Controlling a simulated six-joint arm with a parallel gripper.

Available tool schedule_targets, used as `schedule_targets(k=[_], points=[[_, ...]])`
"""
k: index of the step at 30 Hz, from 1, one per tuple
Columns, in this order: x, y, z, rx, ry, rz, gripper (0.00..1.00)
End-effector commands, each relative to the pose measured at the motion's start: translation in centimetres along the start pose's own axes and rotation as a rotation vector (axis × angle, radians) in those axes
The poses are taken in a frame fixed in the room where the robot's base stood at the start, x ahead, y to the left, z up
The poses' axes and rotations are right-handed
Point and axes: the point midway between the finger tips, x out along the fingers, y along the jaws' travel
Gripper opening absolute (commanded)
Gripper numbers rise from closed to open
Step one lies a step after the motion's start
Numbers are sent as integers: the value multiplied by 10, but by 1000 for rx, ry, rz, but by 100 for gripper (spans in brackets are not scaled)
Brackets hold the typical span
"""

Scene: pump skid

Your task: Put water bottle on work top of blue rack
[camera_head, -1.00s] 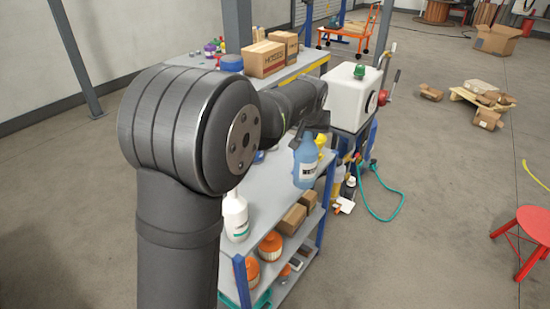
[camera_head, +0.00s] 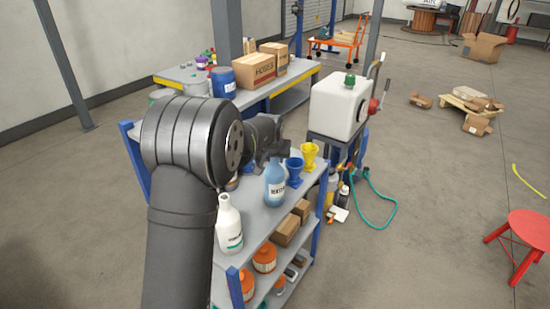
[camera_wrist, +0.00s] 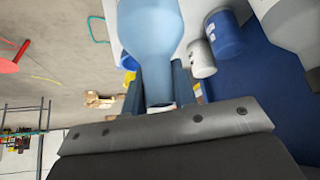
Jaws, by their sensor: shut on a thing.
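The water bottle (camera_head: 275,186) is light blue and clear, with a white label. It is upright over the grey work top of the blue rack (camera_head: 262,219). I cannot tell whether its base touches the surface. My gripper (camera_head: 270,153) is shut on the bottle's neck. In the wrist view the bottle (camera_wrist: 150,40) fills the top middle, its neck between the two fingers of my gripper (camera_wrist: 157,92). My arm hides the left part of the work top.
A white bottle (camera_head: 229,226) stands at the near left of the work top. A blue funnel (camera_head: 294,171) and a yellow funnel (camera_head: 309,155) stand behind the held bottle, to the right. Boxes (camera_head: 285,231) and orange containers (camera_head: 265,255) fill the shelf below.

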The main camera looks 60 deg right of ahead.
Motion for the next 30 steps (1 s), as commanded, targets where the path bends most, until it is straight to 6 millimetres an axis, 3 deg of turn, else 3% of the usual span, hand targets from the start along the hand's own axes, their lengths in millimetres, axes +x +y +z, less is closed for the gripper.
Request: schedule_targets(k=[10, 11, 14, 24, 30], points=[[2, 0, 0, 0, 4, 0, 0], [3, 0, 1, 0, 2, 0, 27], [2, 0, 1, 0, 3, 0, 47], [0, 0, -1, 0, 3, 0, 47], [-24, 0, -2, 0, 6, 0, 47]])
